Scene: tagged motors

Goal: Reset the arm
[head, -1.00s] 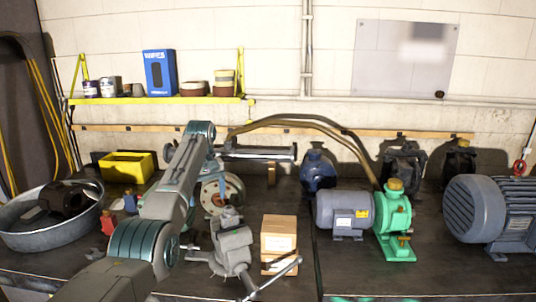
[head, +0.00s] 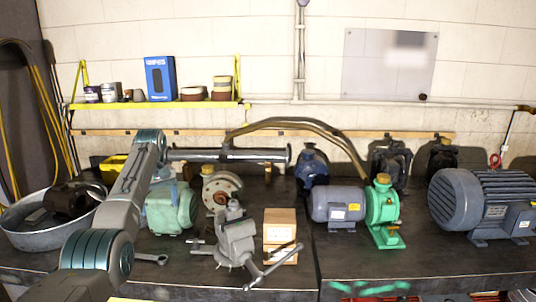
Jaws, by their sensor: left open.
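My left arm comes in from the lower left, rises to a teal elbow and bends down behind it. My left gripper (head: 163,174) is small and mostly hidden by the arm, above and near a teal pump (head: 170,208); I see nothing held in it, and it is open. I cannot tell its exact gap to the pump. My right gripper is not in view. A grey motor (head: 337,205) coupled to a green pump (head: 383,210) stands right of centre. A large blue-grey motor (head: 482,203) stands at the right.
A metal tub (head: 30,234) and a yellow bin (head: 110,167) are at left. A wrench (head: 151,258) lies in front. A horizontal pipe (head: 230,155) is behind. The bench's right front is clear.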

